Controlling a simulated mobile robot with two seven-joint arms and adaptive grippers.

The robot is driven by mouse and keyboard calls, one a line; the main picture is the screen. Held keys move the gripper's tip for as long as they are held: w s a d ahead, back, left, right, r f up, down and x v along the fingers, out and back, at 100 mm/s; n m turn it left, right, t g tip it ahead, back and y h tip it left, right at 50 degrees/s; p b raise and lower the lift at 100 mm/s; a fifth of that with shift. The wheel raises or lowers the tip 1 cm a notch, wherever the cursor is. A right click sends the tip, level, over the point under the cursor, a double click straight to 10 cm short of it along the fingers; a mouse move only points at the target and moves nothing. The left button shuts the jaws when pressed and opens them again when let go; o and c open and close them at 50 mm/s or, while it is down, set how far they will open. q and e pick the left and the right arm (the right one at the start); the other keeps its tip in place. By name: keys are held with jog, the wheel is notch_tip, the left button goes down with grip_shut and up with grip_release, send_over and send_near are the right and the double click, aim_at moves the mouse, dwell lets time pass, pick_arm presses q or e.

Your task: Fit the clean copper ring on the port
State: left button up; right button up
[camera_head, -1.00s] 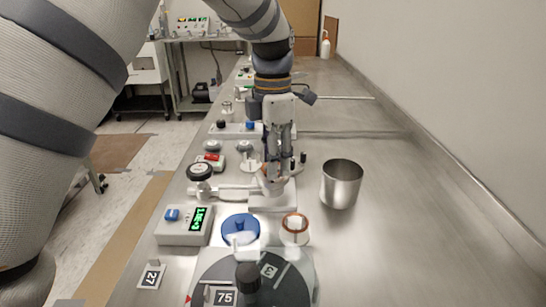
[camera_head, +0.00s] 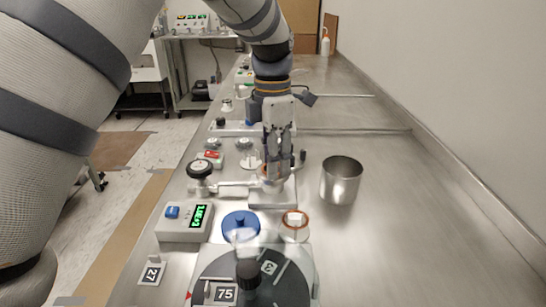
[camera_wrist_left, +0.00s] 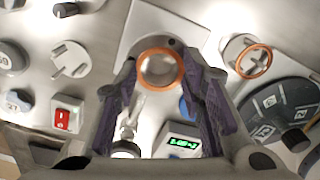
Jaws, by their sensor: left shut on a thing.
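My left gripper (camera_head: 278,176) points down over a small grey block with the port (camera_head: 270,198), in the middle of the bench. It is shut on a copper ring (camera_wrist_left: 159,68), which shows between its two fingertips in the left wrist view. The ring lies over the round port opening; I cannot tell whether it touches it. In the head view the fingers mostly hide ring and port. A second copper ring (camera_head: 296,218) sits on a clear round holder right of a blue round part (camera_head: 240,223); it also shows in the left wrist view (camera_wrist_left: 253,62). My right gripper is out of view.
A steel cup (camera_head: 341,181) stands right of the port. A valve with a black knob (camera_head: 200,169) and a meter with a green display (camera_head: 185,223) stand to the left. A dark dial (camera_head: 270,285) is in front. The bench's right side is clear.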

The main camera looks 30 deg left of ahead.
pick_arm(q)
jog(key=shift+f, duration=0.2)
jog(key=o, duration=0.9)
jog(key=shift+r, duration=0.1)
notch_tip(320, 180, up, 12)
jog(key=shift+a+f, duration=0.1)
dwell(0.3)
